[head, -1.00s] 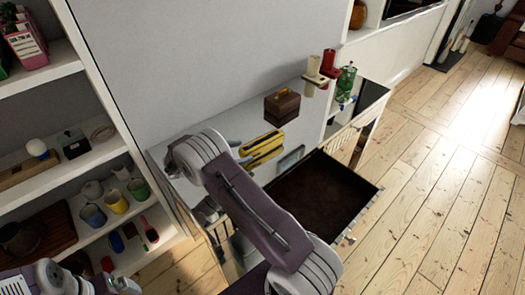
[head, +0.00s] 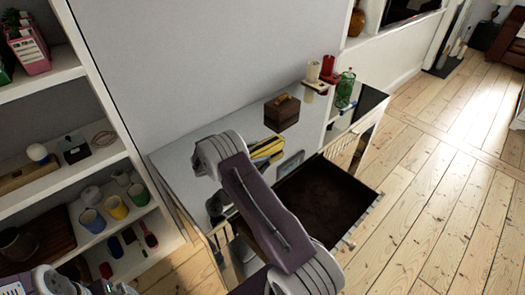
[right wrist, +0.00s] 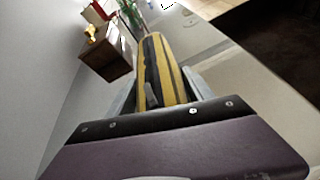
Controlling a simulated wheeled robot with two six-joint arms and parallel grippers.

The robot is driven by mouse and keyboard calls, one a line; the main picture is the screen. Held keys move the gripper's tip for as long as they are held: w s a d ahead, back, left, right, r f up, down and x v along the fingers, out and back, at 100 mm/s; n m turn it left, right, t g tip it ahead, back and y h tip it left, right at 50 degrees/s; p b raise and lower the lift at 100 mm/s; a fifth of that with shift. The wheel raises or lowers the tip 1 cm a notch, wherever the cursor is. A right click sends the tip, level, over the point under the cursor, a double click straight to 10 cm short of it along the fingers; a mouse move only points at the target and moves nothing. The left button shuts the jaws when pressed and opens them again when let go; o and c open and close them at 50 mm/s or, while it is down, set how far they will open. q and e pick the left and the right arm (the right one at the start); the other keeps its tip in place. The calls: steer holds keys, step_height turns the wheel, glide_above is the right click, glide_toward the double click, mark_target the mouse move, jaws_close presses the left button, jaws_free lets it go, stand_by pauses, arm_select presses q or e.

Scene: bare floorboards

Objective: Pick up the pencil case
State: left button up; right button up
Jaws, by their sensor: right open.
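The pencil case (head: 268,150), yellow with dark stripes, lies on the grey top of a cabinet, partly covered by my right arm in the head view. In the right wrist view the pencil case (right wrist: 162,65) stretches away from the camera, its near end between the two fingers of my right gripper (right wrist: 158,88). The gripper is open, with one grey finger on each side of the case. Whether the fingers touch it cannot be told. In the head view this gripper is mostly hidden behind my arm. Only links of my left arm show at bottom left.
A brown box (head: 282,112) stands just behind the case. Candles (head: 328,67) and a green bottle (head: 345,88) stand farther right. An open dark drawer (head: 325,200) juts out in front. Shelves with cups (head: 116,207) stand at left. The floor at right is clear.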

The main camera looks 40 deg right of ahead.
mark_target(258, 148)
steer(key=c, duration=1.2)
step_height(258, 148, up, 4)
steer(key=shift+r, duration=0.25)
steer(key=w+d+r, duration=0.1)
steer(key=d+r, duration=0.1)
steer(key=d, duration=0.1)
steer(key=w+d+r, duration=0.1)
steer(key=d+r, duration=0.1)
steer(key=d, duration=0.2)
steer(key=w+d+r, duration=0.2)
steer(key=d, duration=0.2)
steer(key=shift+r+p, duration=0.3)
steer(key=shift+p, duration=0.05)
